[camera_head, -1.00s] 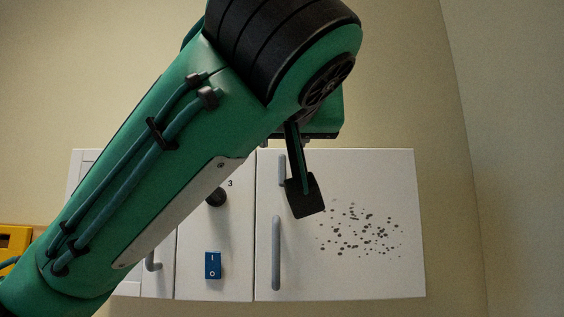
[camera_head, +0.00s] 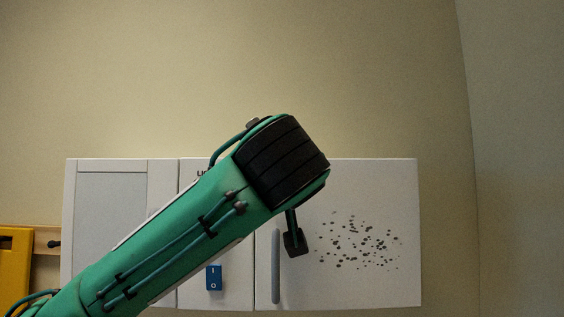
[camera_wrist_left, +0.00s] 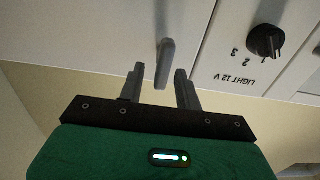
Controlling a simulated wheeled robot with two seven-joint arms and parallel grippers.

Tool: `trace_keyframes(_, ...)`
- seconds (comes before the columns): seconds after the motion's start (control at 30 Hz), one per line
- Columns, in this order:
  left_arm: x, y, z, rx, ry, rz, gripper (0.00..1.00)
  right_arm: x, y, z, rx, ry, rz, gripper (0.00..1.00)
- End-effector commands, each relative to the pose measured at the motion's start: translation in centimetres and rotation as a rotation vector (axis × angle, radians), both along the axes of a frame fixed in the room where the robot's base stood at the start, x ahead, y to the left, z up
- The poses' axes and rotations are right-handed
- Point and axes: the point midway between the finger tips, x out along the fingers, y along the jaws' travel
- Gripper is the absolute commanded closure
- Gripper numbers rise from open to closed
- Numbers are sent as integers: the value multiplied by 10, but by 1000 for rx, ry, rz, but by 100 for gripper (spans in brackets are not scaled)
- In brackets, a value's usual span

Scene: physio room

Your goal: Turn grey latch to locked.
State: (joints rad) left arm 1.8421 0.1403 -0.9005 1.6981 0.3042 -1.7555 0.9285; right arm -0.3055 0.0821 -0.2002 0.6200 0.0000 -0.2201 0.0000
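The grey latch (camera_wrist_left: 166,62) is a short grey lever on the white cabinet front. In the left wrist view it lies between the fingers of my left gripper (camera_wrist_left: 160,84), which are apart on either side of it; I see no clear contact. The locked mark is not visible. My right gripper is in neither view.
A long grey handle (camera_head: 275,265) stands on the same door. A black knob (camera_wrist_left: 264,41) marked "LIGHT 12 V" and a blue switch (camera_head: 213,278) are on the neighbouring panel. Dark specks (camera_head: 358,242) mark the door. A yellow object (camera_head: 14,268) is at far left.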

Motion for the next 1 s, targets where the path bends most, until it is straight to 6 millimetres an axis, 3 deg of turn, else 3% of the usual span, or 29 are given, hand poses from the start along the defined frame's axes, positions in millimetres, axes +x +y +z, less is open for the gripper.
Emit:
trace_keyframes(0.37,5,0,0,0,-1,-1,66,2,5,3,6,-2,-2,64)
trace_keyframes(0.57,5,0,0,-1,-1,0,100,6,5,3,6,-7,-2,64)
trace_keyframes(1.0,5,-1,-3,66,-1,0,100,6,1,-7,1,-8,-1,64)
